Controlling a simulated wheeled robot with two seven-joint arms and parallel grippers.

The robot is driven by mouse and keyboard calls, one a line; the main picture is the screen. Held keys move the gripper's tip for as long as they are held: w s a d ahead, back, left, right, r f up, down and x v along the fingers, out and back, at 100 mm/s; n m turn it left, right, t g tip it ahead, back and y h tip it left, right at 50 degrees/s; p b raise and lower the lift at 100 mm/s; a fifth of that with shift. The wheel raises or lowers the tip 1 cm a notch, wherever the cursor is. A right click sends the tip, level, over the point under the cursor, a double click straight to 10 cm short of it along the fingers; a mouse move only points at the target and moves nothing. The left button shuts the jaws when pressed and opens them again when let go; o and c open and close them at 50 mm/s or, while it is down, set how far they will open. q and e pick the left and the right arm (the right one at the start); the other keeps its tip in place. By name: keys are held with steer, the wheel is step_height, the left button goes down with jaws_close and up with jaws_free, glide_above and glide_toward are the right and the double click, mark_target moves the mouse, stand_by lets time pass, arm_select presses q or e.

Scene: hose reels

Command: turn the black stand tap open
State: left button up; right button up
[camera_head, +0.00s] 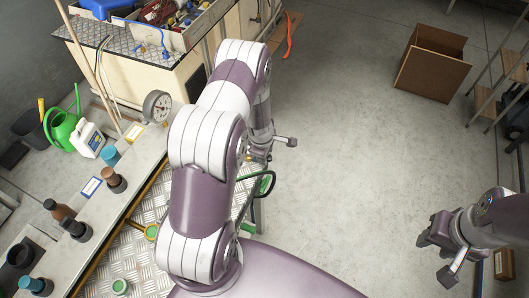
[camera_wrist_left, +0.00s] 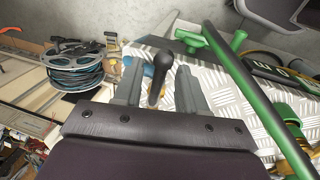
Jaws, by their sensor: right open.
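The black tap lever (camera_wrist_left: 162,68) stands up between the two fingers of my left gripper (camera_wrist_left: 158,80) in the left wrist view. The fingers are apart, one on each side of it, with narrow gaps visible, so the gripper looks open around the lever. The tap's lower body is hidden. In the head view my left arm covers the area, and only part of the left gripper (camera_head: 278,142) shows; I cannot make out the tap there. My right gripper (camera_head: 436,256) is open and empty over the floor at the right.
A green bar (camera_wrist_left: 258,100) crosses close beside the left gripper. A hose reel (camera_wrist_left: 75,70) stands at the left of the wrist view. A bench with a gauge (camera_head: 157,106) and several bottle-like items lies left.

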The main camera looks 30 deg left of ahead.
arm_select(q)
steer(key=shift+a+r, duration=0.1)
steer(key=shift+r, duration=0.05)
step_height(320, 180, up, 12)
steer(key=s+p, duration=0.2)
steer(key=p, duration=0.2)
steer(key=shift+s+d, duration=0.2)
